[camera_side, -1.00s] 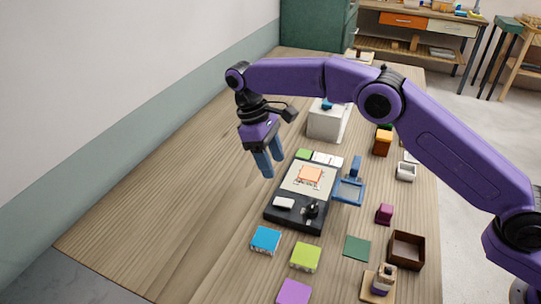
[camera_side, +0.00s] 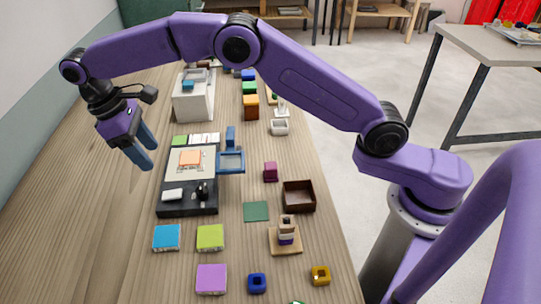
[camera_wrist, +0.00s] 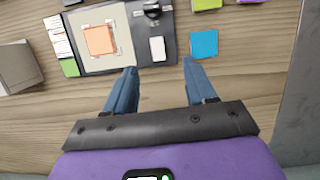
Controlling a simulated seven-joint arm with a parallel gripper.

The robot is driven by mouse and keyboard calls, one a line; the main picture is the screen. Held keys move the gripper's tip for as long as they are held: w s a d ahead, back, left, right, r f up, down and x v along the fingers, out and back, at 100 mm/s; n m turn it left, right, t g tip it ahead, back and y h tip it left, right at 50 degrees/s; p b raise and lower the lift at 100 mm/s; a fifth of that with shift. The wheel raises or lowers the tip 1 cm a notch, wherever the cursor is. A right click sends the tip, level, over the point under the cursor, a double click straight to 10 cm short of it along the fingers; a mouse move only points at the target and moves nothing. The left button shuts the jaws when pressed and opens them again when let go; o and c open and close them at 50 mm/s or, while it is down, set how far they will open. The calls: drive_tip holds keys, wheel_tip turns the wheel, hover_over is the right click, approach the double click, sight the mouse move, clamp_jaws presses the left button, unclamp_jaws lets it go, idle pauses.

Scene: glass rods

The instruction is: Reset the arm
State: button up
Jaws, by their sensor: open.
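My gripper (camera_side: 145,157) has two blue fingers that are open and empty. In the side view it hangs above the wooden table, to the left of a black board with a pale panel (camera_side: 181,182). An orange square block (camera_side: 190,158) sits on the panel. In the wrist view the fingers of my gripper (camera_wrist: 159,72) are spread apart with bare table between them. The black board (camera_wrist: 145,40) lies just beyond the fingertips there, with the orange block (camera_wrist: 99,40) on its panel.
Blue (camera_side: 166,238), lime (camera_side: 210,238) and purple (camera_side: 211,279) blocks lie in front of the board. A brown open box (camera_side: 299,197) and a stacked post on a base (camera_side: 285,238) stand to the right. A white box (camera_side: 193,97) stands behind. The table's left side is bare.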

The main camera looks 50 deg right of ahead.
drive_tip(key=s+d+r+n+t, duration=0.1)
drive_tip(key=s+d+r, duration=0.3)
drive_tip(key=s, duration=0.4)
drive_tip(key=s+d+f+n+y, duration=0.1)
drive_tip(key=s+d, duration=0.9)
drive_tip(key=s, duration=0.2)
drive_tip(key=s+d+f+n+t+y, duration=0.1)
drive_tip(key=s+d+y, duration=0.1)
drive_tip(key=s+d, duration=0.9)
drive_tip(key=s, duration=0.2)
drive_tip(key=shift+s, duration=0.3)
